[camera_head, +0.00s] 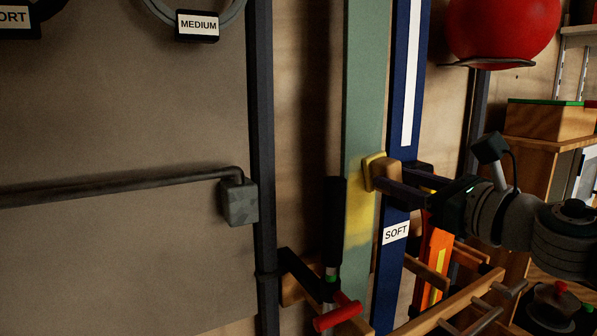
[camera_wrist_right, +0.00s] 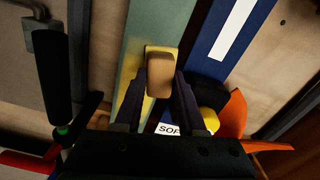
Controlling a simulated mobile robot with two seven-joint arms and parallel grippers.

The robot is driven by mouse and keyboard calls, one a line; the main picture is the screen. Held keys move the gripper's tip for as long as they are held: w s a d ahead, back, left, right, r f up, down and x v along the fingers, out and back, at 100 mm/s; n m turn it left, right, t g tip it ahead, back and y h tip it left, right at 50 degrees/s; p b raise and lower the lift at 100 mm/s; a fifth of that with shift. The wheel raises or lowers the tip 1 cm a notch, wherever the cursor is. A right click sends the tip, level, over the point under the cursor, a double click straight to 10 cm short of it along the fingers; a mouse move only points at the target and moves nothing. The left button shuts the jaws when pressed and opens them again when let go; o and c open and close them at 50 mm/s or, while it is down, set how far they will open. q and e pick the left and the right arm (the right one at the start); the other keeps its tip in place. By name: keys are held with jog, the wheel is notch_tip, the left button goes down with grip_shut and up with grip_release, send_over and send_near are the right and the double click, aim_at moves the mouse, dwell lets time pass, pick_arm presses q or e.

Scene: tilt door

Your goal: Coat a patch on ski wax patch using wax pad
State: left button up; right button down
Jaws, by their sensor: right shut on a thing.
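A wax pad (camera_head: 384,174) with a tan wooden back and a yellow face is held in my right gripper (camera_head: 378,184). The pad also shows between the two dark fingers in the right wrist view (camera_wrist_right: 159,75). Its yellow face is against, or very close to, the pale green ski (camera_head: 366,90). A yellow wax patch (camera_head: 359,215) covers part of that ski below and left of the pad, with a soft-edged lower end. In the right wrist view the yellow patch (camera_wrist_right: 132,103) runs beside the pad. My left gripper is not in view.
A blue ski (camera_head: 413,95) with a white stripe and a SOFT label (camera_head: 395,233) stands right of the green ski. A dark-handled clamp (camera_head: 335,220) with a red grip is at left. A wooden rack (camera_head: 455,308) is below, a red ball (camera_head: 500,28) above.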

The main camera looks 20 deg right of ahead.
jog(key=shift+a+p, duration=0.4)
jog(key=shift+a, duration=0.85)
jog(key=shift+s+a+r+p, duration=0.15)
jog(key=shift+a+p, duration=0.35)
jog(key=shift+a, duration=0.4)
jog(key=shift+s+a, duration=0.1)
jog(key=shift+a, duration=0.7)
jog(key=s, duration=0.6)
jog(key=shift+d, duration=0.3)
jog(key=shift+s, duration=0.1)
